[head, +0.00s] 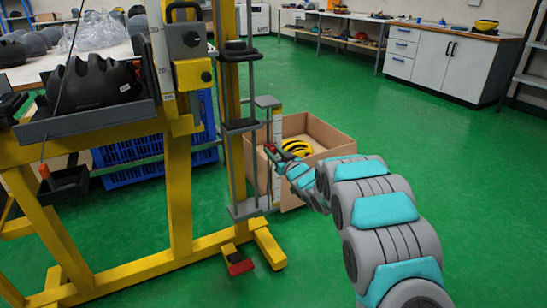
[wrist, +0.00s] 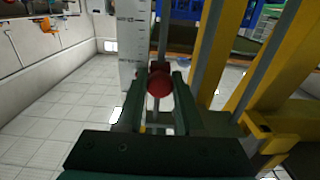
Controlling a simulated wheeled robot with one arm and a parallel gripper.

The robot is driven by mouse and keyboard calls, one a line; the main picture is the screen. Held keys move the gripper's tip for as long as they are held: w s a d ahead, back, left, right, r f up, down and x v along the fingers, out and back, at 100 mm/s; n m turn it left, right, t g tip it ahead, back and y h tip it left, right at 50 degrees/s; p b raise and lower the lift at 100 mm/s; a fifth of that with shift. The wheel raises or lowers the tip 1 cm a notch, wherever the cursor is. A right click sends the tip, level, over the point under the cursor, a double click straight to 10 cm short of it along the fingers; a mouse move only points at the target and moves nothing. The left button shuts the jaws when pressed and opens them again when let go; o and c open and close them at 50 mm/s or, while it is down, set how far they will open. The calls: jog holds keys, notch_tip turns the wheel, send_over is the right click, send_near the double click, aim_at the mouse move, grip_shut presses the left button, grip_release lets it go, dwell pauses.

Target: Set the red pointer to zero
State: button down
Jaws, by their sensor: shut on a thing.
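The red pointer shows in the wrist view as a round red knob (wrist: 159,84) between my two dark green fingers. My gripper (wrist: 158,92) is shut on it. In the head view my gripper (head: 272,150) is at the end of my arm, beside the drop tower's thin vertical rod, and the pointer is too small there to make out clearly. A white scale strip (wrist: 132,40) with markings stands just left of the knob in the wrist view. It also shows in the head view (head: 277,128). I cannot read its numbers.
The yellow drop tower frame (head: 180,190) stands left of my gripper. A cardboard box (head: 325,136) holding a yellow and black helmet (head: 297,147) sits behind it. A dark helmet (head: 92,82) lies on the tower's tray. Green floor at the right is clear.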

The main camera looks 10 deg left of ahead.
aim_at(274, 148)
notch_tip(274, 148, up, 5)
jog(key=shift+f+p, duration=0.1)
jog(key=shift+p, duration=0.5)
jog(key=c, duration=0.5)
grip_release()
jog(key=shift+c, duration=0.2)
jog(key=v, duration=0.7)
jog(key=shift+s+d+b, duration=0.25)
jog(key=shift+s+b, duration=0.1)
jog(key=shift+b, duration=0.1)
jog(key=shift+f, duration=0.1)
